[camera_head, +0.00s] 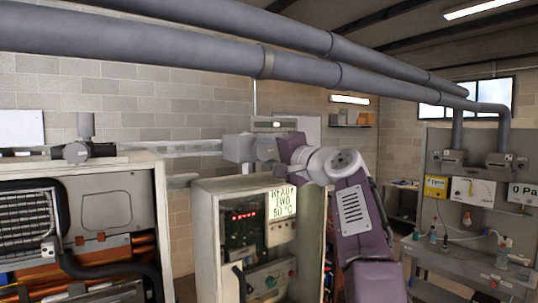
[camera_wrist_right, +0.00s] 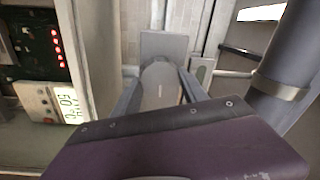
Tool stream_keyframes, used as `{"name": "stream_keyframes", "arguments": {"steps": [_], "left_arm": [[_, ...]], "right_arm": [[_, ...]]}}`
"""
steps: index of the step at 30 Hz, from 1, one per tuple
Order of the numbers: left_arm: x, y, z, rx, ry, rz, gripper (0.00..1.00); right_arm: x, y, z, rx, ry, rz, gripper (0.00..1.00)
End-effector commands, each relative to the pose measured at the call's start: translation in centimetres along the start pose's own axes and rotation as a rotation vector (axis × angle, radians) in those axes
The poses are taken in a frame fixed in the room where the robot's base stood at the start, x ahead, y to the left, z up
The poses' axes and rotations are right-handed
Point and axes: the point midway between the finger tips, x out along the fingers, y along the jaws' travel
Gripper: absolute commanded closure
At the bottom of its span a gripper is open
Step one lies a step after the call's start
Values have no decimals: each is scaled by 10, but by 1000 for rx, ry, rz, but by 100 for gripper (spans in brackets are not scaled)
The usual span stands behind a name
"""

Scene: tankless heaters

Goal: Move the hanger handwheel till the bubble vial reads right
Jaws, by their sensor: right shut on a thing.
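My right gripper (camera_head: 266,150) is up at the pipe hanger, above the open heater cabinet. In the right wrist view its two fingers (camera_wrist_right: 160,95) stand on either side of a grey rounded piece, which looks like the hanger handwheel (camera_wrist_right: 161,84), and are shut on it. A grey block (camera_wrist_right: 164,45) sits just beyond it; in the head view a grey block (camera_head: 238,148) shows left of the gripper. The handwheel is mostly hidden there. A small level with a pale window, likely the bubble vial (camera_head: 275,124), is just above the gripper. Its bubble is too small to read. My left gripper is out of view.
Large grey pipes (camera_head: 180,50) cross overhead, and one (camera_wrist_right: 290,65) runs close to the right of my gripper. The open cabinet (camera_head: 208,230) with its display stands below. Another open heater (camera_head: 110,200) is at left, a workbench (camera_head: 470,262) at right.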

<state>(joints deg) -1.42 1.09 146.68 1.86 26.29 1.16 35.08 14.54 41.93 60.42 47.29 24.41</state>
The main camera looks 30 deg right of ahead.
Motion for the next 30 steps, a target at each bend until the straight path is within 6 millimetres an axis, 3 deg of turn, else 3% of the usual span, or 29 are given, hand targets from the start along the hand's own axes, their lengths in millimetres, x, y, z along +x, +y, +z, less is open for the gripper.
{"name": "stream_keyframes", "arguments": {"steps": [9,24,25,27,30], "left_arm": [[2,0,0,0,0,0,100],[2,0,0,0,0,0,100],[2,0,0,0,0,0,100],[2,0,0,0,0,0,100],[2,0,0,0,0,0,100]], "right_arm": [[0,-1,0,-92,-5,-4,90],[0,-1,0,-105,-7,-3,90],[0,-1,0,-105,-7,-3,41],[0,-1,0,-105,-7,-3,27],[0,-1,0,-105,-7,-3,27]]}}
